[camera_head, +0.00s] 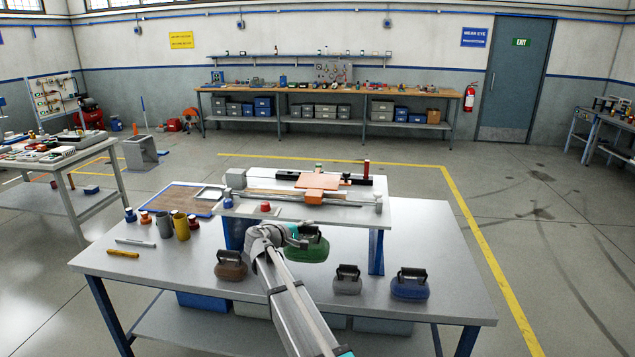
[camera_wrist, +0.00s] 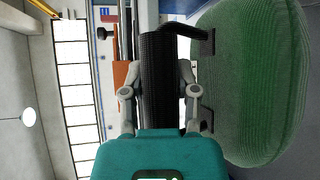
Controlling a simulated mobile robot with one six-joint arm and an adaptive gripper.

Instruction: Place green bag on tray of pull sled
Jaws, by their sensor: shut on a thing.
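The green bag (camera_head: 312,249) is a rounded kettlebell-like bag with a black handle, in front of the raised platform. My gripper (camera_head: 298,236) is shut on its handle. In the wrist view the fingers (camera_wrist: 160,100) close around the black handle, and the green bag (camera_wrist: 250,80) fills the right side. It looks raised off the table, but the gap under it is not clear. The pull sled's orange tray (camera_head: 319,181) lies on the raised platform, beyond the bag. An orange part of the sled (camera_wrist: 122,74) shows behind the handle in the wrist view.
A brown bag (camera_head: 231,266), a grey bag (camera_head: 347,281) and a blue bag (camera_head: 410,285) stand on the table (camera_head: 180,285). Cups and pens lie at left.

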